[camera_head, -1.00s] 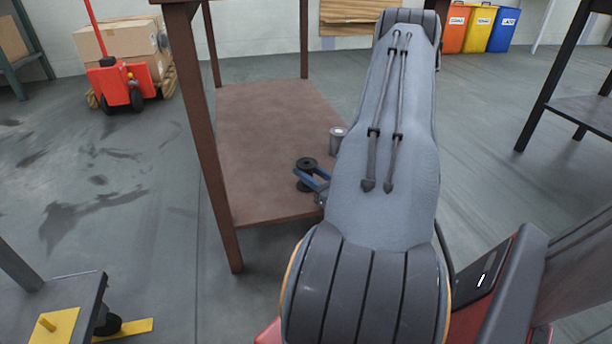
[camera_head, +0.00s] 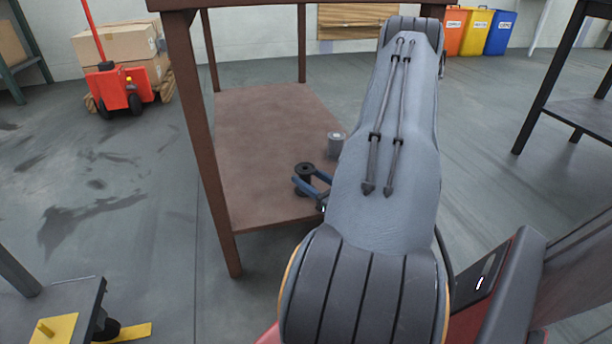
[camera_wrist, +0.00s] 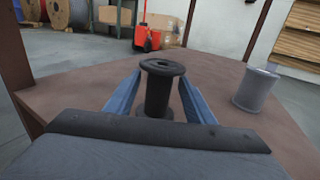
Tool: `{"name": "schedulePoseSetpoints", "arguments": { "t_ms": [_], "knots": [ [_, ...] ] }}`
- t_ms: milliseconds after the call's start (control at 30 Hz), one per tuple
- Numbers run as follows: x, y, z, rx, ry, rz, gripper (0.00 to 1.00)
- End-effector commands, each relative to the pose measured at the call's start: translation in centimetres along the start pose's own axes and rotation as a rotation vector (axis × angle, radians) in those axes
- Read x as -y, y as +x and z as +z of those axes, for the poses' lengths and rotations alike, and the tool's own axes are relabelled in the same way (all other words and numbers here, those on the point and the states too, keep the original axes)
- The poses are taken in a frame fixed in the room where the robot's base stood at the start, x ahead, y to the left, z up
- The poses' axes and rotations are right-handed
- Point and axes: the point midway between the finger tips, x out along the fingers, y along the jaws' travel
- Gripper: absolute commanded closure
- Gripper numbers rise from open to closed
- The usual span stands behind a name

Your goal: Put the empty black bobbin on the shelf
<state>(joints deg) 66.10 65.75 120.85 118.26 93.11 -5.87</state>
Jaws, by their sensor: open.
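The black bobbin (camera_head: 304,178) stands upright on the brown lower shelf (camera_head: 262,140) near its front edge. In the wrist view the black bobbin (camera_wrist: 160,88) stands between the two blue fingers of my gripper (camera_wrist: 160,103). The fingers are spread, with a gap visible on each side of the bobbin. In the head view my gripper (camera_head: 314,186) reaches in from the right at the bobbin, and my arm hides part of the shelf.
A grey bobbin (camera_wrist: 256,88) stands on the shelf to the right; it also shows in the head view (camera_head: 335,143). Brown table legs (camera_head: 200,130) frame the shelf. The shelf's left and back areas are clear. A red pallet truck (camera_head: 118,90) stands at the back left.

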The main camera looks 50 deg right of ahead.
Motion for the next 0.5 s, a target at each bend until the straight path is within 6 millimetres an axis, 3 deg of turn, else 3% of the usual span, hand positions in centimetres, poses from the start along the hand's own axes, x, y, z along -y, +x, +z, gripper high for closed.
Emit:
{"name": "schedulePoseSetpoints", "arguments": {
  "t_ms": [300, 500],
  "knots": [
    [0.1, -6.7, 0.3, 0.0, 0.004, -0.006, 0.51],
    [0.1, -9.5, 0.2, 0.0, 0.002, -0.004, 0.51]
  ]
}}
